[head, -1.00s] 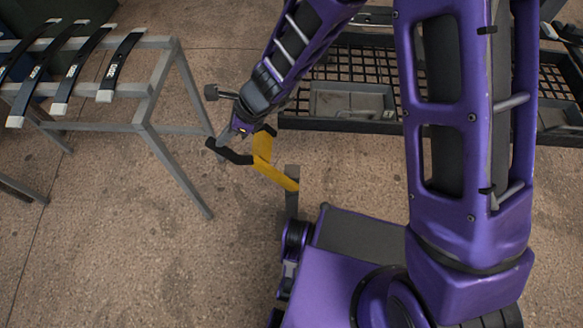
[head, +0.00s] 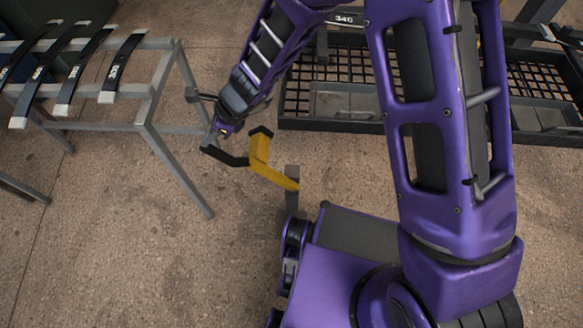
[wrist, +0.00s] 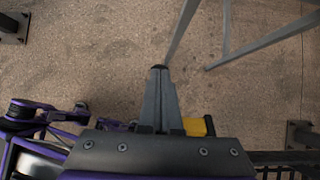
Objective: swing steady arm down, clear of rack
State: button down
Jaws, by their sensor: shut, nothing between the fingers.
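The steady arm (head: 277,177) is a bent yellow bar with black ends, beside a short grey post (head: 291,203) by my purple base. Its yellow upright (head: 259,150) has a black tip, and a black prong (head: 226,157) reaches left from the bend. My gripper (head: 210,138) is shut and empty, pointing down at the outer end of that prong; I cannot tell whether they touch. In the wrist view the shut fingers (wrist: 157,100) show over bare floor, with a yellow piece of the steady arm (wrist: 195,126) just right of them.
A grey rack (head: 152,92) with several dark leaf springs (head: 122,66) stands at the left, its near leg close to my gripper. A black mesh rack (head: 345,124) stands behind my arm. The floor (head: 130,250) at the lower left is clear.

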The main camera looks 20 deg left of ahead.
jog(key=shift+s+a+p, duration=0.25)
jog(key=shift+a+p, duration=0.2)
jog(key=shift+a, duration=0.6)
jog(key=shift+w+d+f+b, duration=0.15)
jog(key=shift+d+b, duration=0.15)
jog(key=shift+d, duration=0.2)
jog(key=shift+w+d+b, duration=0.2)
jog(key=shift+d+b, duration=0.05)
jog(key=shift+d, duration=0.55)
jog(key=shift+w+d+b, duration=0.15)
jog(key=shift+d+b, duration=0.15)
jog(key=shift+d, duration=0.55)
jog(key=shift+w+d+b, duration=0.2)
jog(key=shift+d+b, duration=0.05)
jog(key=shift+d, duration=0.55)
